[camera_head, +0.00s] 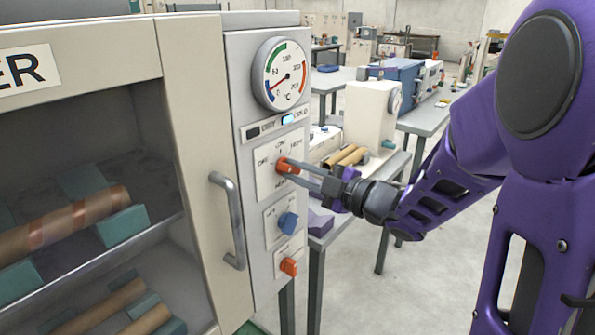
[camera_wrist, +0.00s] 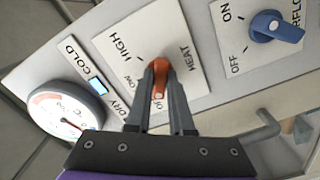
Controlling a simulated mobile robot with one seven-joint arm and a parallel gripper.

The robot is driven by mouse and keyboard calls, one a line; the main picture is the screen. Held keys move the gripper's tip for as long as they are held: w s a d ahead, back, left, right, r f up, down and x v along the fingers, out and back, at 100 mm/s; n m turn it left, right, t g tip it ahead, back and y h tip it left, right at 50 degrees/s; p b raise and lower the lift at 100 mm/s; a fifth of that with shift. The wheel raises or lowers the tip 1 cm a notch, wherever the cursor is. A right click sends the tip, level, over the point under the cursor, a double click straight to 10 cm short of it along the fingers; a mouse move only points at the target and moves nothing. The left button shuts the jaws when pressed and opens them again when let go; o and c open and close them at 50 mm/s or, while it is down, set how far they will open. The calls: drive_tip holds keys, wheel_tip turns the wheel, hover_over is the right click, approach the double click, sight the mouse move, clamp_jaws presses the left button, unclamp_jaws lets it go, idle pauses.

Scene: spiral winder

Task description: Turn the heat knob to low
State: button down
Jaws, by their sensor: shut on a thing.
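The heat knob is orange-red (camera_head: 284,165) and sits on a white plate on the machine's front panel. The knob's exact pointing is hard to tell behind the fingers.
A blue knob (camera_head: 288,223) and another orange knob (camera_head: 288,266) lie below on the same panel. A round gauge (camera_head: 281,74) and a lit COLD indicator (camera_head: 287,119) are above. A door handle (camera_head: 229,220) sticks out at the left.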

drive_tip(key=m+p, duration=0.3)
drive_tip(key=m, duration=0.3)
drive_tip(key=shift+r, duration=0.1)
drive_tip(key=m+p, duration=0.2)
drive_tip(key=m, duration=0.1)
drive_tip(key=shift+m+p, duration=0.7)
drive_tip(key=shift+m, duration=0.5)
drive_tip(key=shift+f, duration=0.2)
drive_tip(key=c, duration=0.8)
unclamp_jaws()
drive_tip(key=shift+s, duration=0.1)
